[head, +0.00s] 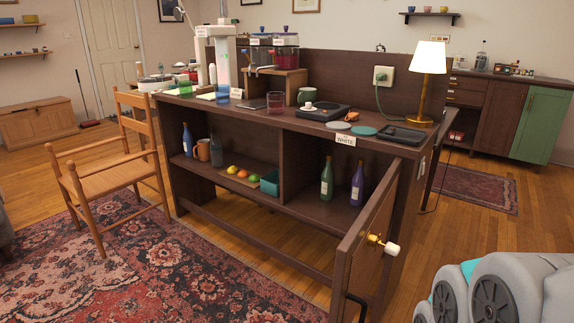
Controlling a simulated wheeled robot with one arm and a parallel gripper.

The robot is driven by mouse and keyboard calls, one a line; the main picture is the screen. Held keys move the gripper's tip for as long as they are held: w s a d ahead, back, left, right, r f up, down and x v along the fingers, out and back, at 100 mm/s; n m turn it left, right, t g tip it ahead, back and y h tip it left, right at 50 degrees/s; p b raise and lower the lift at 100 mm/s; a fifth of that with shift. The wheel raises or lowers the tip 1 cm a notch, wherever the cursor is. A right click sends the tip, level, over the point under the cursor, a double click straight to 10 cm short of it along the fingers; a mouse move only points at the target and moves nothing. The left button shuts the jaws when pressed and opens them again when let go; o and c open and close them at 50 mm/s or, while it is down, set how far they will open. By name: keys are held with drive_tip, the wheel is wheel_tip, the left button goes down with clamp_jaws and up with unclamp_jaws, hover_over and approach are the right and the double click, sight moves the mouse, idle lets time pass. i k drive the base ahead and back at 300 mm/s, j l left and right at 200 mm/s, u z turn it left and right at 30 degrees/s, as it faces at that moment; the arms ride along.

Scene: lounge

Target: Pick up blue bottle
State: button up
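A blue bottle (188,140) stands upright on the left part of the open shelf under the dark wooden counter. A blue-violet bottle (357,186) stands upright on the right part of the shelf, next to a green bottle (326,180). A grey-blue bottle (217,151) stands near an orange-brown mug (203,150) on the left part. Grey links of my own arm fill the lower right corner. My gripper is not in view.
A cabinet door (364,247) stands open at the counter's right end. A wooden chair (113,170) stands before the left end. Fruit (242,174) and a teal box (270,182) share the left shelf. The rug (170,265) in front looks clear.

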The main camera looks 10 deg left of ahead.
sight(188, 138)
drive_tip(key=i+j+u, duration=0.25)
drive_tip(key=i+j, duration=0.6)
drive_tip(key=j, duration=0.3)
drive_tip(key=i+j+u, duration=0.2)
drive_tip(key=i+j, duration=0.75)
drive_tip(key=i+j+u, duration=0.25)
drive_tip(key=i+j, duration=0.55)
drive_tip(key=i, duration=0.25)
drive_tip(key=i+j, duration=0.1)
drive_tip(key=i, duration=0.15)
drive_tip(key=i+j, duration=0.15)
drive_tip(key=i, duration=0.15)
